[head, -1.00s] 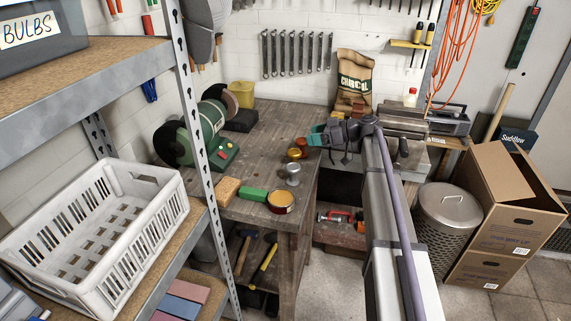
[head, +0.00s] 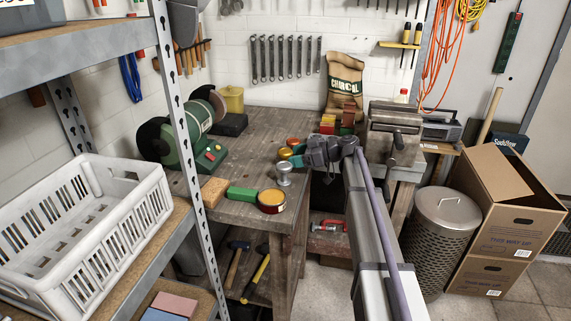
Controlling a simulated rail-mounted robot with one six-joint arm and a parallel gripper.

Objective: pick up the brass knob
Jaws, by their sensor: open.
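The brass knob (head: 285,153) is a small golden piece on the wooden workbench (head: 262,125), near its right edge. A copper-orange knob (head: 292,141) is just behind it and a silver knob (head: 284,174) stands in front of it. My gripper (head: 294,158) has teal fingertips and is open. It comes in from the right, and its fingertips appear right beside the brass knob, partly overlapping it in the picture. I cannot tell whether they touch it.
A green bench grinder (head: 183,138) stands left. A vise (head: 395,125) and a charcoal bag (head: 345,85) are behind right. The shelf upright (head: 187,130) stands in the left foreground.

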